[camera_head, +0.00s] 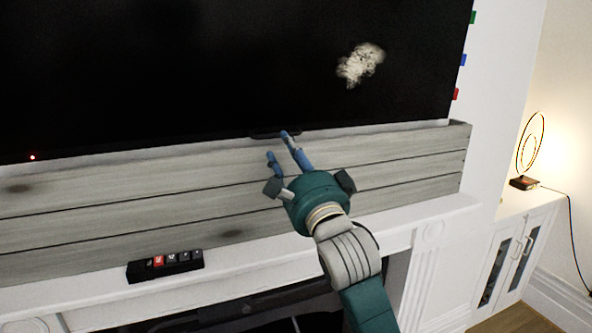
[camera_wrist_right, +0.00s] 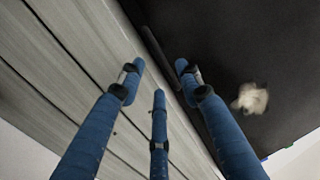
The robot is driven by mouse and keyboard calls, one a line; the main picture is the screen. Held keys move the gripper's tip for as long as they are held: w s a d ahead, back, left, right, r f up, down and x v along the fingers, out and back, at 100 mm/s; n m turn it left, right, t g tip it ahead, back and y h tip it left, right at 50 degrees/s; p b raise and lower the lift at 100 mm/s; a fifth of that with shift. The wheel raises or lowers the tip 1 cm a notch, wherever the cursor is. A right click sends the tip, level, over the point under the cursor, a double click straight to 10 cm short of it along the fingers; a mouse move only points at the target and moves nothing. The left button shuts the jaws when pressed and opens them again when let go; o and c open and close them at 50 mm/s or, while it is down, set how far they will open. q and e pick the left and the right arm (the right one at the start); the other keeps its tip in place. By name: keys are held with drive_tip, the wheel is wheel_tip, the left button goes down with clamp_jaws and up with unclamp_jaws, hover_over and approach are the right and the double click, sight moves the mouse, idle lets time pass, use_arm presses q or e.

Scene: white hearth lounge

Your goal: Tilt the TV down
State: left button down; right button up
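The TV (camera_head: 230,65) is a large black screen on the wall, filling the upper part of the head view. Its dark face also shows in the right wrist view (camera_wrist_right: 240,50). A small dark tab (camera_head: 262,136) sits at the middle of its lower edge. My right gripper (camera_head: 277,145) is at this tab, its blue fingers spread. In the right wrist view, the three fingers (camera_wrist_right: 160,75) are apart, with the TV's lower edge and a dark bar (camera_wrist_right: 154,48) beyond and between the tips. I cannot tell whether a fingertip touches. My left gripper is out of view.
Grey wooden boards (camera_head: 400,160) run below the TV, above a white mantel (camera_head: 90,303). A black button strip (camera_head: 165,267) is on the mantel. A white cabinet (camera_head: 512,250) with a lit ring lamp (camera_head: 529,145) stands at the right. Coloured tabs (camera_head: 462,60) line the TV's right side.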

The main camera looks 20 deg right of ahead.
drive_tip(key=v, duration=0.8)
drive_tip(key=shift+r, duration=0.1)
